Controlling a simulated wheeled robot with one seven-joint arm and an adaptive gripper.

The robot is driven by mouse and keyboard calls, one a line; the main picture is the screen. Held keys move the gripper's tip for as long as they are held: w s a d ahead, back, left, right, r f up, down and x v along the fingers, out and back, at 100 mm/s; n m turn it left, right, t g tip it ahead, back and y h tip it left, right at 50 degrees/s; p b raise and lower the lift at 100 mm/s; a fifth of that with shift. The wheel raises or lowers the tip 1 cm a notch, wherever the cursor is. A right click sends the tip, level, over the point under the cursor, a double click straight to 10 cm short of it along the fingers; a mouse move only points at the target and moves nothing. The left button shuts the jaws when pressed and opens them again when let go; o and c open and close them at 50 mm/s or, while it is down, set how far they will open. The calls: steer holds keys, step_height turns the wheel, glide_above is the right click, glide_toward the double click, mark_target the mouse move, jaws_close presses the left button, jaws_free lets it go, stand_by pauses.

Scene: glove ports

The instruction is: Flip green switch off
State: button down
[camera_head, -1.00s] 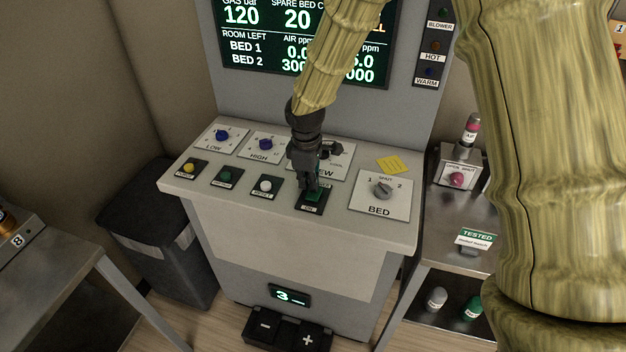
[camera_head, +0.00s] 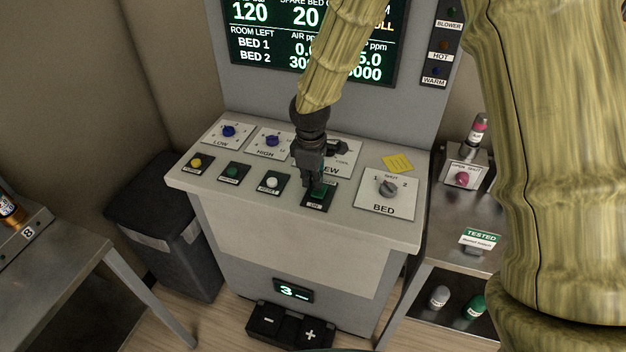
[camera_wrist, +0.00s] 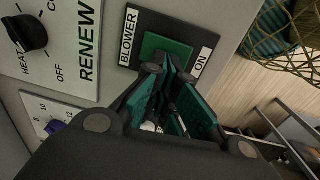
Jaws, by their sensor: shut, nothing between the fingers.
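The green switch (camera_head: 320,189) is a square green rocker on a black plate on the console top. In the wrist view the green switch (camera_wrist: 166,52) sits between the labels BLOWER and ON. My gripper (camera_head: 313,183) is shut and empty, pointing down at the switch. In the wrist view my gripper (camera_wrist: 166,72) has its fingertips at the lower edge of the rocker, covering part of it. I cannot tell whether they touch it. The rocker's tilt is not clear.
A BED knob (camera_head: 388,187) is to the right and a white RESET button (camera_head: 271,182) to the left. The RENEW panel with a black knob (camera_wrist: 27,33) is beside the switch. A yellow note (camera_head: 397,163) lies on the console (camera_head: 300,225). A screen (camera_head: 310,45) stands behind.

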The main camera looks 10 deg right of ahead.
steer(key=r+p, duration=0.1)
steer(key=r, duration=0.1)
steer(key=r+p, duration=0.2)
steer(key=shift+w+d+r, duration=0.1)
steer(key=shift+w+d, duration=0.1)
steer(key=shift+w+r+b, duration=0.1)
steer(key=shift+r+b, duration=0.1)
steer(key=shift+b, duration=0.25)
step_height(320, 180, up, 9)
steer(key=b, duration=0.2)
steer(key=shift+w+d+b, duration=0.3)
steer(key=shift+w, duration=0.1)
